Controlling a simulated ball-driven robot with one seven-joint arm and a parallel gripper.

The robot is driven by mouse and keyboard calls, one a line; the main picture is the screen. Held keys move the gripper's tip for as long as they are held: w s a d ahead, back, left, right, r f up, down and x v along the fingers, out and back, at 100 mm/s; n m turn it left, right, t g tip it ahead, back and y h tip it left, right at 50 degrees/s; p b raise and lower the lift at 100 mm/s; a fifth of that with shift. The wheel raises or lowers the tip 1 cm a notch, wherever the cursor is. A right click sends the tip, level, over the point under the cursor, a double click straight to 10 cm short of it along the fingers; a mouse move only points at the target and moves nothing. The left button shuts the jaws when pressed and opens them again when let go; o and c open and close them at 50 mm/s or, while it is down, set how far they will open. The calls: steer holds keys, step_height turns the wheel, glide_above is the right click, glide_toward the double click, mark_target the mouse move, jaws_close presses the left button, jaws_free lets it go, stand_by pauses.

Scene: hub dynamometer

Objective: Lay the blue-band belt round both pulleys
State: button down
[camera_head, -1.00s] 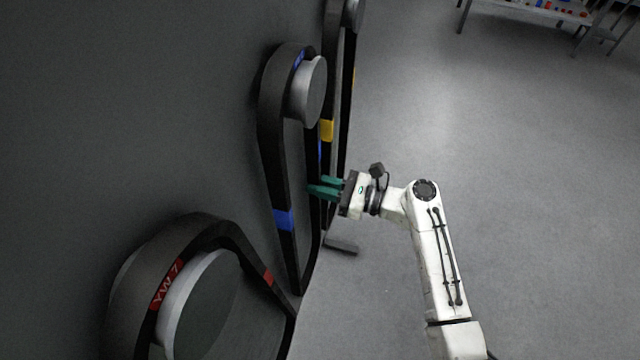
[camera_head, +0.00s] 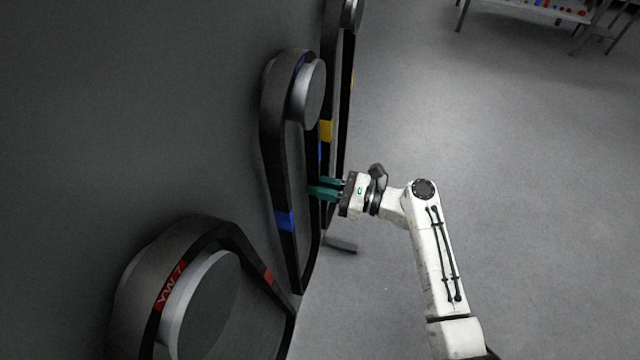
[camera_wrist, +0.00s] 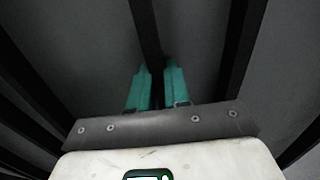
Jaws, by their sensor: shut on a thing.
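The blue-band belt (camera_head: 273,150) is a black loop with blue marks, one of them a blue band (camera_head: 285,221) on its left strand. Its top passes over the grey upper pulley (camera_head: 313,95) on the dark wall. Its lower end narrows to a point near the floor edge. I cannot make out a second pulley inside that end. My gripper (camera_head: 315,188), with green fingers, is shut on the belt's right strand about halfway down. In the wrist view, a dark strand (camera_wrist: 146,35) runs between the fingertips (camera_wrist: 157,80).
A red-marked belt (camera_head: 170,285) lies round a large pulley (camera_head: 207,310) at the near left. A yellow-marked belt (camera_head: 326,130) hangs behind the blue one. A short grey bar (camera_head: 341,245) sticks out below my gripper. A bench (camera_head: 540,12) stands far right; the floor between is clear.

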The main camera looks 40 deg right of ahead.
steer(key=shift+f, duration=0.2)
steer(key=c, duration=1.5)
jaws_free()
steer(key=o, duration=0.9)
steer(key=shift+s, duration=0.1)
steer(key=p+v, duration=0.3)
steer(key=v, duration=0.7)
stand_by(0.3)
